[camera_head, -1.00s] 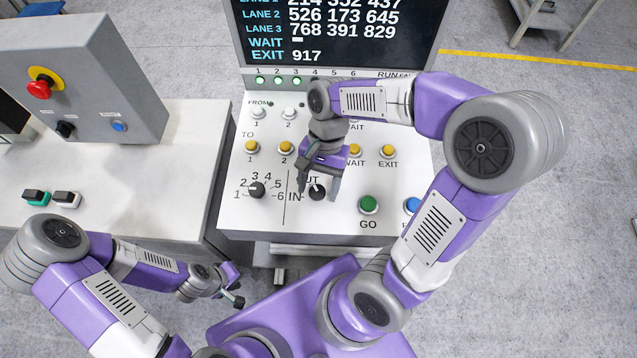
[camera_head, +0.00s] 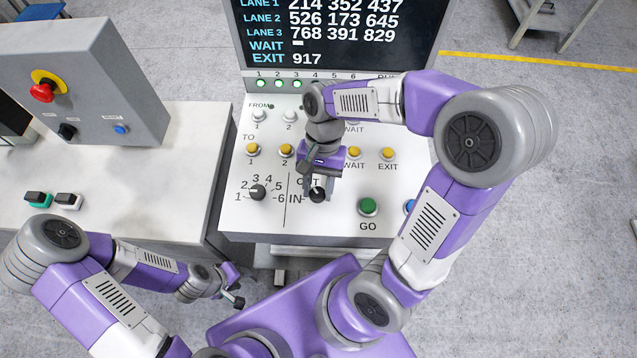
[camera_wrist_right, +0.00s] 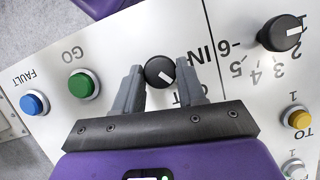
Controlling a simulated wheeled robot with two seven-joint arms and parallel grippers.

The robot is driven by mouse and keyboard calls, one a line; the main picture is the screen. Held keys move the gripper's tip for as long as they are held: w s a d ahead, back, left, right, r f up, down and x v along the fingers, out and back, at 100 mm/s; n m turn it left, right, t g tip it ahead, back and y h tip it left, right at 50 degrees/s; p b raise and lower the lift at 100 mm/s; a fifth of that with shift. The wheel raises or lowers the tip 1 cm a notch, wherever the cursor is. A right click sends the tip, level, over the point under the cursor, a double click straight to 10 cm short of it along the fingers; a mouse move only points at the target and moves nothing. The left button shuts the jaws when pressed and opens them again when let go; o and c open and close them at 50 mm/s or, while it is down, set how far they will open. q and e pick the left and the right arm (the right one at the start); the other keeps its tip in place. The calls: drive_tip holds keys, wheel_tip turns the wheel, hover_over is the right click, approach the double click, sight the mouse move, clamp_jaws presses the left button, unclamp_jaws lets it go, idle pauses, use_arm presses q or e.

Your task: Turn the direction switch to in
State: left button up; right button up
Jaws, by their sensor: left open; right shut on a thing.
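The direction switch is a small black knob (camera_head: 317,195) with a white mark, beside the IN and OUT labels on the white panel. My right gripper (camera_head: 318,191) is shut on it from above. In the right wrist view the knob (camera_wrist_right: 160,72) sits between the two grey fingertips (camera_wrist_right: 160,80). Its white mark points to the lower right there, toward the partly hidden OUT label (camera_wrist_right: 188,96); the IN label (camera_wrist_right: 198,55) is higher up. My left gripper (camera_head: 238,287) is open and empty, low in front of the panel and away from the switch.
A numbered rotary knob (camera_head: 258,192) lies left of the switch. The green GO button (camera_head: 368,206) is to the right. Yellow buttons (camera_head: 286,150) stand behind. The display (camera_head: 340,35) rises at the back. A grey box with a red stop button (camera_head: 43,91) stands at left.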

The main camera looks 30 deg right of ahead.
drive_tip(key=n+h+p, duration=0.1)
drive_tip(key=n, duration=0.1)
drive_tip(key=n+g+p, duration=0.1)
drive_tip(key=n+p, duration=0.1)
drive_tip(key=n, duration=0.1)
drive_tip(key=shift+w+a+r+h, duration=0.1)
drive_tip(key=shift+a+h, duration=0.05)
drive_tip(key=shift+h, duration=0.25)
drive_tip(key=n+h+p, duration=0.1)
drive_tip(key=n, duration=0.2)
drive_tip(key=shift+a+n, duration=0.1)
drive_tip(key=shift+n, duration=0.2)
drive_tip(key=shift+a+n+h+p, duration=0.1)
drive_tip(key=shift+n+h+p, duration=0.5)
drive_tip(key=shift+n, duration=0.5)
drive_tip(key=o, duration=1)
drive_tip(key=shift+o, duration=0.2)
drive_tip(key=p+v, duration=0.1)
drive_tip(key=v, duration=0.6)
drive_tip(key=shift+r, duration=0.15)
drive_tip(key=shift+w+a, duration=0.1)
